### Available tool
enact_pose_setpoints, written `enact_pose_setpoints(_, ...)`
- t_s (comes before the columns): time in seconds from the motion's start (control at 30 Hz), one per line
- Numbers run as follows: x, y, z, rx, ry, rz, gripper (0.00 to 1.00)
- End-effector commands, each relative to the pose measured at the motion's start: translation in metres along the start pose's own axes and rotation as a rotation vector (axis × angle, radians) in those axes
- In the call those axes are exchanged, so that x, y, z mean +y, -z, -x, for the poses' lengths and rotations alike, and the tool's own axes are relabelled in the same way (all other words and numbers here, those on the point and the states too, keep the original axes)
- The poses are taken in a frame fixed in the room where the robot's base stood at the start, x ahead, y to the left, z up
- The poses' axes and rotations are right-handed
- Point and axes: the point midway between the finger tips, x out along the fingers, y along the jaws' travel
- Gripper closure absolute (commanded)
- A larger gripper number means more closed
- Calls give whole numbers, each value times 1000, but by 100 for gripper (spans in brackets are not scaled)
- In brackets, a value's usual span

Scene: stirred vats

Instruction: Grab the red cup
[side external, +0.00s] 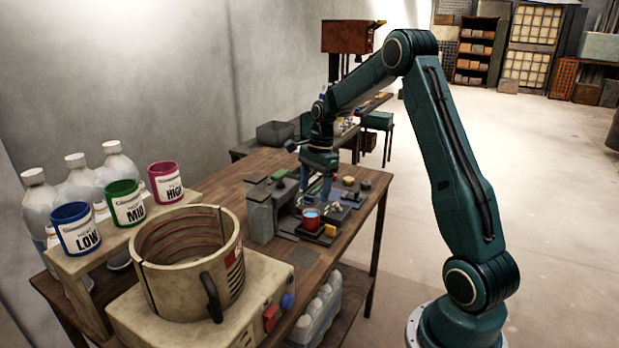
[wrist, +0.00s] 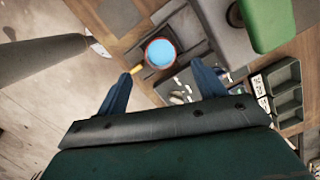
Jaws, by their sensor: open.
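A small red cup (side external: 311,221) with light blue contents stands upright on a dark tray-like base on the wooden bench. In the wrist view its red rim (wrist: 147,58) circles the blue contents, just beyond the fingertips and between their lines. My gripper (side external: 316,192) points down over the bench, just behind and above the cup in the side view. Its two blue fingers (wrist: 163,76) are spread and empty. I cannot tell the exact height gap to the cup. A pinkish-red cup marked HIGH (side external: 166,185) stands on the far-left shelf, away from my gripper.
A grey container (side external: 260,218) stands left of the red cup. A yellow piece (side external: 330,230) lies close to it. A large beige vat (side external: 190,262) and blue LOW (side external: 76,230) and green MID (side external: 127,205) cups stand left. The floor at right is open.

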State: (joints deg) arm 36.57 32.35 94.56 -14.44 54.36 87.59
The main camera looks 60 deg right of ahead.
Motion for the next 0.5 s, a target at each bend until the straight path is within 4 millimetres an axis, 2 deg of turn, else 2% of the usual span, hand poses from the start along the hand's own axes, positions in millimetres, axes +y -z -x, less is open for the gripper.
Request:
enact_pose_setpoints(0.03,1,0,-9,-1,-3,0,31)
enact_pose_setpoints(0.2,0,0,-27,0,-2,-1,31)
enact_pose_setpoints(0.5,0,0,-33,1,0,0,31)
